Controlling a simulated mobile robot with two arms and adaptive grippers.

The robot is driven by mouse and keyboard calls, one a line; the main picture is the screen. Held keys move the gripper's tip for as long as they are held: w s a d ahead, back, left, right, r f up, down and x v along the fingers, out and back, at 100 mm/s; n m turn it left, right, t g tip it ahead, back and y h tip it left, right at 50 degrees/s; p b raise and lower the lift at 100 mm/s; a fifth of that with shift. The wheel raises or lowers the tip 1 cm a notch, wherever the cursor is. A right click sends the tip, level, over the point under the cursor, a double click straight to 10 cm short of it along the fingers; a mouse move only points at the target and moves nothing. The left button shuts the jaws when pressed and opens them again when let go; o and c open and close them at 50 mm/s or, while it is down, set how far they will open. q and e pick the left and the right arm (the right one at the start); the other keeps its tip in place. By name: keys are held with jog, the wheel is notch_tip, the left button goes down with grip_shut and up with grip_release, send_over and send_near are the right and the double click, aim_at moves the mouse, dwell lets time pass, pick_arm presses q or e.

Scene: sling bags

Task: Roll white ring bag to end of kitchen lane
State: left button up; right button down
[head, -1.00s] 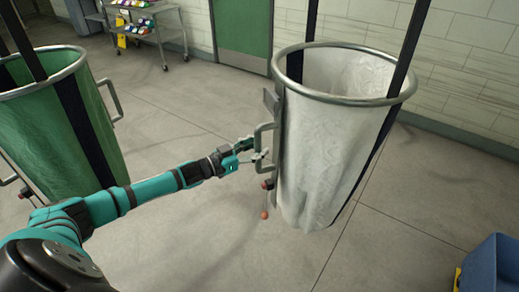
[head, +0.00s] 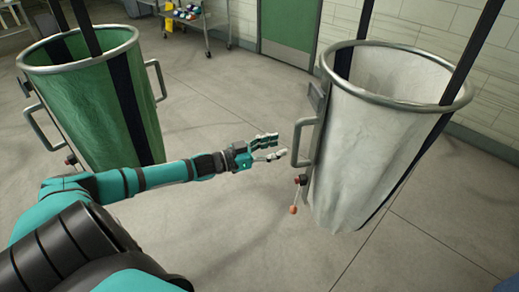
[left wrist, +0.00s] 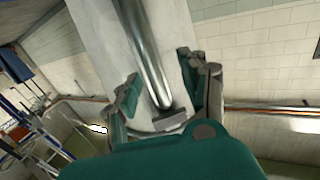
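The white ring bag (head: 375,150) hangs by dark straps from a metal ring (head: 400,100) at the right of the head view. A metal handle (head: 297,145) juts from its left side, with a small red-ended lever (head: 297,195) below. My left gripper (head: 279,147) is open and empty just left of this handle, with a small gap to it. In the left wrist view, the open fingers (left wrist: 160,88) frame a metal bar (left wrist: 145,45), with the pale bag behind. My right gripper is not in view.
A green ring bag (head: 80,105) with its own handles hangs at the left, beyond my left arm. A cart (head: 205,18) with colourful items and a green door (head: 290,30) stand at the back. Grey floor (head: 240,90) between the two bags is clear.

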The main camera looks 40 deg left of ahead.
pick_arm(q)
jog(key=shift+v, duration=2.75)
